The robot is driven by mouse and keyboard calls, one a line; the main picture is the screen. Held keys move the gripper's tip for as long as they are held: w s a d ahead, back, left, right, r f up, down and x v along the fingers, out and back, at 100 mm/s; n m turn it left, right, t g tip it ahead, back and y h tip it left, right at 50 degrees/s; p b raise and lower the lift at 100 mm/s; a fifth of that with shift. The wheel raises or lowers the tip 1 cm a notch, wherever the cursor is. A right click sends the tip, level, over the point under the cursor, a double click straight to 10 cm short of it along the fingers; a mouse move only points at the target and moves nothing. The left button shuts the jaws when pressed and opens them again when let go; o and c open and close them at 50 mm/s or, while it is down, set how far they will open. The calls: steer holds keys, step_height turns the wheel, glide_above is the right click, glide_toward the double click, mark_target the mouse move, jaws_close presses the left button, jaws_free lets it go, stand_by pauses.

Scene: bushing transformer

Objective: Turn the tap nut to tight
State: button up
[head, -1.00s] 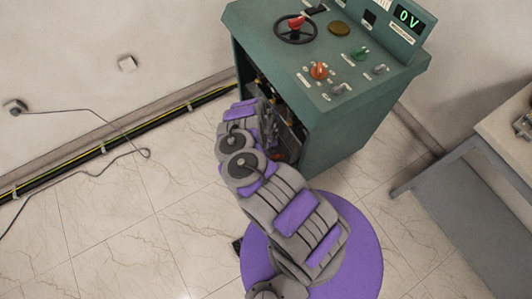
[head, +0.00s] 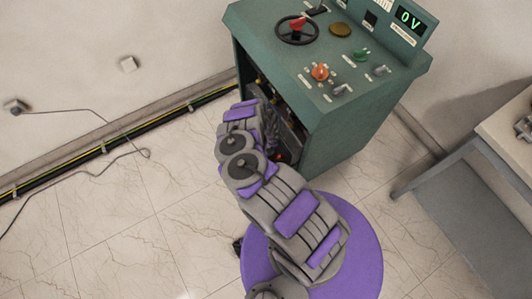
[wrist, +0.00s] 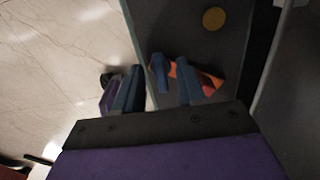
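The teal transformer cabinet (head: 345,140) stands at the upper middle of the head view, with its front side open. My arm reaches up to this opening and hides much of the inside. A small red part (head: 281,156) shows low in the opening beside my arm. In the wrist view, my gripper (wrist: 150,82) has blue-grey finger parts left and right of a narrow gap. An orange-red part (wrist: 212,82) lies behind and beside the right finger parts. I cannot tell whether they touch it. I cannot make out the tap nut for certain.
The cabinet top carries a black handwheel (head: 297,30), an orange knob (head: 320,72), a green knob (head: 361,55) and a display (head: 408,19) reading 0V. A yellow disc (wrist: 213,18) shows in the wrist view. A table (head: 500,135) stands at right.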

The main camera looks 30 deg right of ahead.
steer(key=shift+s+r, duration=0.1)
step_height(320, 180, up, 17)
steer(key=p, duration=0.7)
steer(key=shift+p, duration=0.4)
